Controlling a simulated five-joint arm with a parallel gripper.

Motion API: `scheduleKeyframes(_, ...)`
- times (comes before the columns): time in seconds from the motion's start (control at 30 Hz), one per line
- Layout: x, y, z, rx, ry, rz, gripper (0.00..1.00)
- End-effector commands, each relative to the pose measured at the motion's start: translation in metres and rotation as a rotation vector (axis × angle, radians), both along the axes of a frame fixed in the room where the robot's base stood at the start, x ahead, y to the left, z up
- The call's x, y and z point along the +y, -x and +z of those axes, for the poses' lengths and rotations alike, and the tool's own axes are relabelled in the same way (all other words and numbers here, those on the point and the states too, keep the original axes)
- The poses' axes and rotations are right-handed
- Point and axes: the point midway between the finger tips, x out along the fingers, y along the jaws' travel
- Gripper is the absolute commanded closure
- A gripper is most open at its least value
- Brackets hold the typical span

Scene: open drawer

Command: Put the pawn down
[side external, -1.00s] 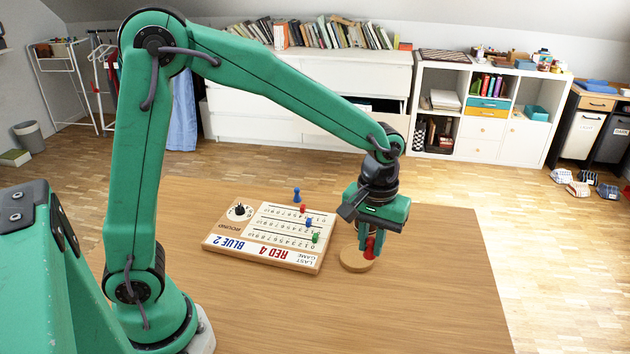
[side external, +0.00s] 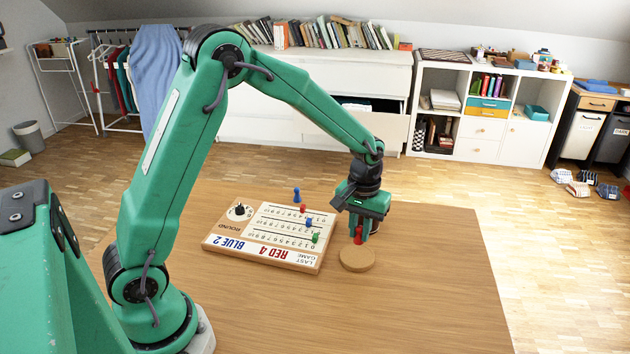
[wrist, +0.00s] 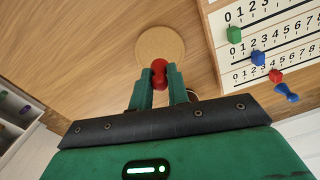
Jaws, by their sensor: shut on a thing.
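My gripper (side external: 360,234) is shut on a red pawn (side external: 358,238), pointing down over the table. In the wrist view the red pawn (wrist: 159,66) sits between my green fingertips (wrist: 158,80). A round cork disc (side external: 357,260) lies on the table, and in the side view the pawn shows at its far edge. In the wrist view the pawn overlaps the near edge of the cork disc (wrist: 150,40). I cannot tell whether the pawn touches anything below it.
A wooden score board (side external: 270,236) lies left of my gripper, with red, blue and green pegs (side external: 316,238) on it. A blue pawn (side external: 297,196) stands at its far edge. The table (side external: 430,290) is clear to the right and front.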

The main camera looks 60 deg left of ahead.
Motion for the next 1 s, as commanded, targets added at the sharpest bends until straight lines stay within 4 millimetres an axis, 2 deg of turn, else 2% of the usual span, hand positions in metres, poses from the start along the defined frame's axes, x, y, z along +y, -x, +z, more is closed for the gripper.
scheduleKeyframes(0.2,0.0,0.0,-0.005,0.001,0.0,0.0,1.0)
scheduleKeyframes(0.53,0.0,0.001,-0.038,0.002,0.0,0.0,1.0)
scheduleKeyframes(1.0,0.0,0.0,-0.043,0.0,0.0,0.0,1.0)
